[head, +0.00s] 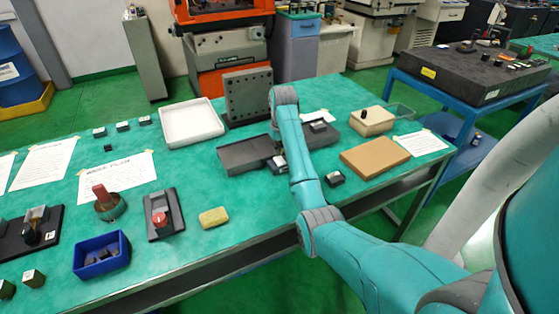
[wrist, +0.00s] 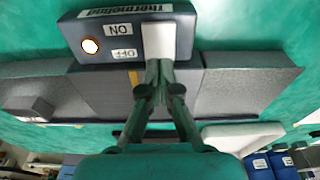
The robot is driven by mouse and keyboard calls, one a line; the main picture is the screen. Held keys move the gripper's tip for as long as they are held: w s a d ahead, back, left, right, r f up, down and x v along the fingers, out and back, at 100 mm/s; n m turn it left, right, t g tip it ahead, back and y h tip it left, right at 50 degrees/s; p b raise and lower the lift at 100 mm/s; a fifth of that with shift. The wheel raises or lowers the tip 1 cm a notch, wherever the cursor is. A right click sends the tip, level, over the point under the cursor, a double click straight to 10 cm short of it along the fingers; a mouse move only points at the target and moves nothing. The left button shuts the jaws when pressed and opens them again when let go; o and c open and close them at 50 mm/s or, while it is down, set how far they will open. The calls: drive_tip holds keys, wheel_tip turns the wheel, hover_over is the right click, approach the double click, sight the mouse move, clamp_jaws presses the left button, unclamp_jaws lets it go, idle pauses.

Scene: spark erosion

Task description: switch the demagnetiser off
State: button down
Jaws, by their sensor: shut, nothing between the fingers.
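The demagnetiser appears to be the long dark grey unit (head: 245,153) on the green bench, with my arm across its middle; it also spans the wrist view (wrist: 235,90). A dark blue switch box (wrist: 100,30) sits against its side. The box has upside-down ON and OFF labels, a glowing lamp (wrist: 90,45) and a white switch paddle (wrist: 158,40). My gripper (wrist: 160,72) is shut and empty, its fingertips right at the paddle's edge on the OFF-label side. I cannot tell whether they touch it. In the head view my arm hides most of the box.
A grey angle plate (head: 248,95) and white tray (head: 190,122) stand behind. A beige box (head: 372,120) and brown board (head: 375,157) lie to the right. A small black block (head: 333,179) is near the front edge.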

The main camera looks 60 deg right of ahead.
drive_tip(key=shift+f, duration=0.9)
idle(0.8)
